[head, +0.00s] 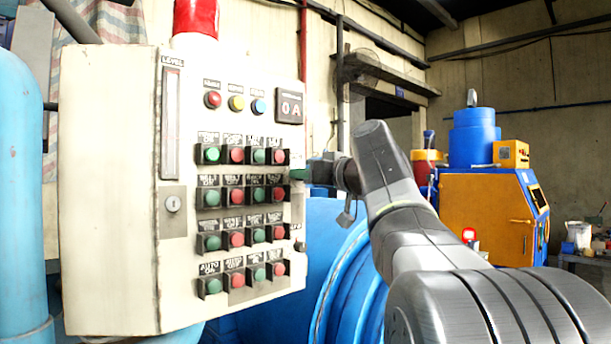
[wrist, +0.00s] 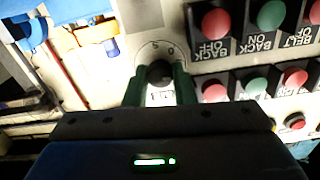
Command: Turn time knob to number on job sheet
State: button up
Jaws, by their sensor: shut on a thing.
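The time knob (wrist: 160,71) is a small dark round knob on a pale dial plate in the wrist view. Marks that look like 0 and 5 show on the dial, upside down in this view. The two green fingers of my gripper (wrist: 160,84) sit on either side of the knob, shut on it. In the head view my gripper (head: 300,174) is at the right edge of the white control panel (head: 110,190), and the knob cannot be made out there. The knob's exact pointer direction is too dark to read. No job sheet can be made out in either view.
Rows of green and red buttons (head: 238,234) cover the panel front, close beside my fingers in the wrist view. A display (head: 290,108) sits above them. A blue drum (head: 330,270) stands behind the panel, and a yellow-orange machine (head: 485,215) stands to the right.

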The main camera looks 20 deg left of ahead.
jog(key=shift+m+p, duration=1)
jog(key=shift+m, duration=2.7)
jog(key=o, duration=1)
jog(key=shift+w, duration=0.1)
jog(key=shift+d, duration=0.1)
jog(key=b+v, duration=0.4)
jog(key=v, duration=0.9)
jog(key=shift+s+d+f, duration=0.1)
jog(key=shift+s+d, duration=0.15)
jog(key=shift+d, duration=0.1)
jog(key=shift+a, duration=0.1)
